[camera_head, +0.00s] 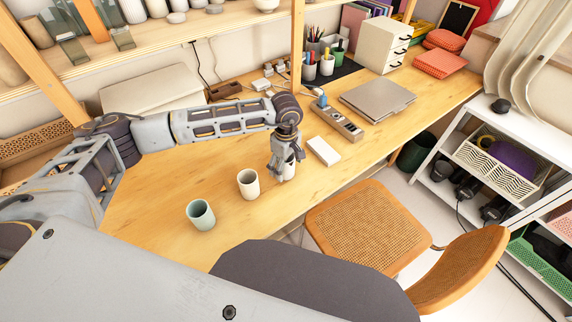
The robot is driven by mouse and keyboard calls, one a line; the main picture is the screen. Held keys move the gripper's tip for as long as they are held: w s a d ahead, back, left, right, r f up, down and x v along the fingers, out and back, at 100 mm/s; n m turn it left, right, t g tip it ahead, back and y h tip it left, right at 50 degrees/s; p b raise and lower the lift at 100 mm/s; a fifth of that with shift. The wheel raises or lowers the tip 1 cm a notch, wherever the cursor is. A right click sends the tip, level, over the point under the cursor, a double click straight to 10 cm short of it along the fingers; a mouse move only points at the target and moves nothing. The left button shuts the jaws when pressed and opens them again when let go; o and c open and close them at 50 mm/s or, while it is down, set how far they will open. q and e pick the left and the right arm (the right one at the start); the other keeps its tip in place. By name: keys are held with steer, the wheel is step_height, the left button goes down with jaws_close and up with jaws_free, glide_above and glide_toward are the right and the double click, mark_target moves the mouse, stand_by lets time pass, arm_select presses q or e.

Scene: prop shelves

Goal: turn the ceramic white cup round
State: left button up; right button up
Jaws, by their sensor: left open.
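My left arm reaches in from the left over the wooden table. Its gripper (281,173) points down, open, at a white cup (289,168). The fingers are around or right beside this cup and partly hide it; I cannot tell whether they touch it. A cream-white cup (248,184) stands upright a little to the left, clear of the gripper. A pale green cup (201,215) stands upright further left and nearer to me. My right gripper does not show.
A white box (323,151) lies just right of the gripper, with a grey power strip (337,122) behind it. A laptop (377,98) lies further back. A cane chair (367,229) stands at the front edge. The table's left part is clear.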

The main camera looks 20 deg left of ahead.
arm_select(q)
step_height(320, 180, up, 12)
stand_by(0.9)
stand_by(0.6)
